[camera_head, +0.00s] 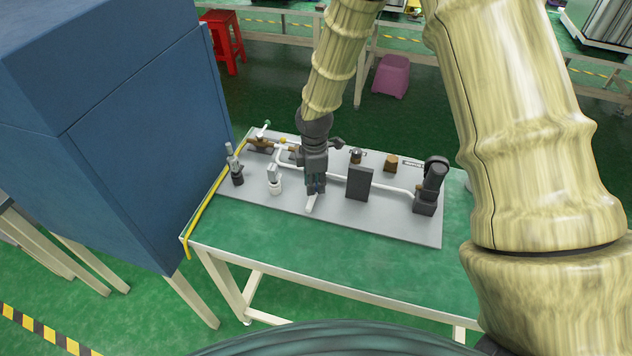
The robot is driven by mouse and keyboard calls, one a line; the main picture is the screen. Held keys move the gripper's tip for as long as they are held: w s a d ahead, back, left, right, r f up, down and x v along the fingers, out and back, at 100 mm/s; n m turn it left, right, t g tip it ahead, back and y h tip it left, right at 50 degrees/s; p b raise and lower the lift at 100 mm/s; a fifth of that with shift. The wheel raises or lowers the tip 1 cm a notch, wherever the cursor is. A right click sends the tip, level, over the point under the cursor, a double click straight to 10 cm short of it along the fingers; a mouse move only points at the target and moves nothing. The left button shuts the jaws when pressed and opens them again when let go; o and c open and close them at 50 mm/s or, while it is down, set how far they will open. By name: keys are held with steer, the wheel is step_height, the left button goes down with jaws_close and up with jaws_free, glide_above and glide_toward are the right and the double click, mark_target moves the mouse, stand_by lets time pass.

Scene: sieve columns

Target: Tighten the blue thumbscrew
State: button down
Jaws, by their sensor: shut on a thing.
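My gripper (316,188) points down over the grey panel (385,224), at its middle front. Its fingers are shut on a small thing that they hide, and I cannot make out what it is. A short white piece (311,202) shows just below the fingertips, at the panel. I see no blue thumbscrew anywhere; the gripper and wrist cover the part of the panel behind them.
The panel lies on a green-topped table (310,252). To the gripper's right are a dark upright block (360,183) and a black device (430,187). White pipes and small valves (275,180) stand to its left. A yellow hose (203,213) runs along the left edge, near a large blue cabinet (150,150).

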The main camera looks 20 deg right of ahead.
steer(key=c, duration=1.2)
jaws_free()
steer(key=shift+s+f, duration=0.1)
steer(key=shift+s, duration=0.1)
steer(key=shift+w, duration=0.1)
steer(key=shift+w+r, duration=0.1)
steer(key=shift+r, duration=0.5)
step_height(320, 180, up, 11)
steer(key=shift+f, duration=0.1)
